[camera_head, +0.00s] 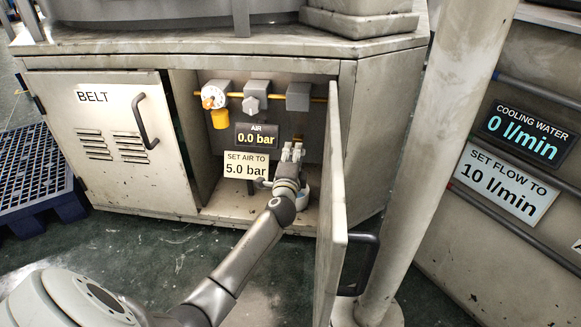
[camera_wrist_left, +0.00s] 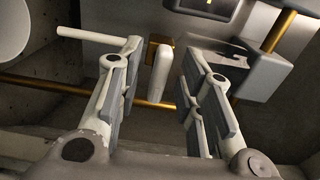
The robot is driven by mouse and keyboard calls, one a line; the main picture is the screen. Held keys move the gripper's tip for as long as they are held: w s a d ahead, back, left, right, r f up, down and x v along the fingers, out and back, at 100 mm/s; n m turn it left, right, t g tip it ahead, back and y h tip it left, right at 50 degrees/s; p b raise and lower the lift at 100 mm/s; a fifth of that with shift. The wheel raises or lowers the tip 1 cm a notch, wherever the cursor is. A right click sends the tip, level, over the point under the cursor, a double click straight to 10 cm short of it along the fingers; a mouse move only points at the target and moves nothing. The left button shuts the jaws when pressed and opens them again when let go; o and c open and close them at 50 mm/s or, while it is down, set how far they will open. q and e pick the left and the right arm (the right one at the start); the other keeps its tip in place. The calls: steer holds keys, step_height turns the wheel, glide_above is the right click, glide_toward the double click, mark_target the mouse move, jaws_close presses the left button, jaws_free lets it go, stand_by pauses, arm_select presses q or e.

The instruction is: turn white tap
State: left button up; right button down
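The white tap (camera_wrist_left: 162,74) shows in the left wrist view as a short white lever on a brass fitting. It stands between the two fingers of my left gripper (camera_wrist_left: 160,85), with a gap on each side. The fingers are apart and do not appear to touch it. In the head view my left gripper (camera_head: 292,152) reaches into the open cabinet, right of the "SET AIR TO 5.0 bar" sign (camera_head: 246,165). I cannot make out the tap clearly there, where the gripper covers that area. My right gripper is in neither view.
The open cabinet door (camera_head: 332,215) stands close right of my left arm. The closed BELT door (camera_head: 110,140) is at the left. Above the gripper are a gauge (camera_head: 213,97), a grey knob (camera_head: 255,104) and the air display (camera_head: 257,136) reading 0.0 bar. A pillar (camera_head: 440,130) stands right.

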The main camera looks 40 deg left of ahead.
arm_select(q)
steer(key=v, duration=1.1)
steer(key=shift+s, duration=0.2)
